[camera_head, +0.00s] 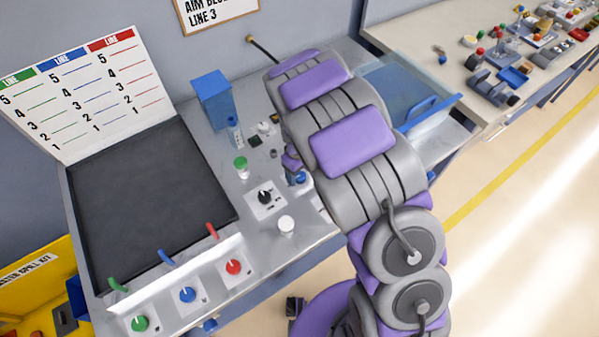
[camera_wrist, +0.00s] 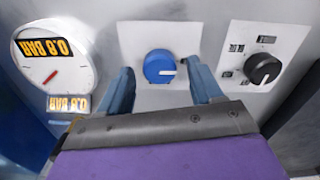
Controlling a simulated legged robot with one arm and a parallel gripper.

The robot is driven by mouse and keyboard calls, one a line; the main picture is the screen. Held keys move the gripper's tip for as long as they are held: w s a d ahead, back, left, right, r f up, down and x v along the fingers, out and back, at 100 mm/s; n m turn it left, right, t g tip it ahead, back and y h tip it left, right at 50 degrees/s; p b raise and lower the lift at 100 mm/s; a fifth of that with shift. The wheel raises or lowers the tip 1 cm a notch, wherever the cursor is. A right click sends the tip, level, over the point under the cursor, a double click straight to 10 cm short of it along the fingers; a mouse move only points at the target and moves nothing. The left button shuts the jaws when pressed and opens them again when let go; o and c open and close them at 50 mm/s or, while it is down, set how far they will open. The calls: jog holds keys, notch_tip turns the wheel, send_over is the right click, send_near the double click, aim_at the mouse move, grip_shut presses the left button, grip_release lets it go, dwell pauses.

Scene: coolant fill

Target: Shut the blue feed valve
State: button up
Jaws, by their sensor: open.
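In the wrist view, a round blue knob (camera_wrist: 158,65) with a white pointer mark sits on a pale square plate. My gripper (camera_wrist: 160,76) is open, with one blue finger on each side of the knob. Gaps show between the fingers and the knob, so it is not gripped. In the head view, a blue knob (camera_head: 300,178) shows beside the end of my arm. My fingers are mostly hidden there by the arm.
A round gauge (camera_wrist: 54,62) reading 0.8 BAR is left of the knob; a black knob (camera_wrist: 263,69) is right. In the head view are a blue box (camera_head: 212,98), a green-capped piece (camera_head: 240,163), a white cap (camera_head: 286,225), and green, blue and red buttons along the front.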

jog(key=shift+f, duration=0.25)
jog(key=c, duration=1.1)
jog(key=shift+o, duration=0.2)
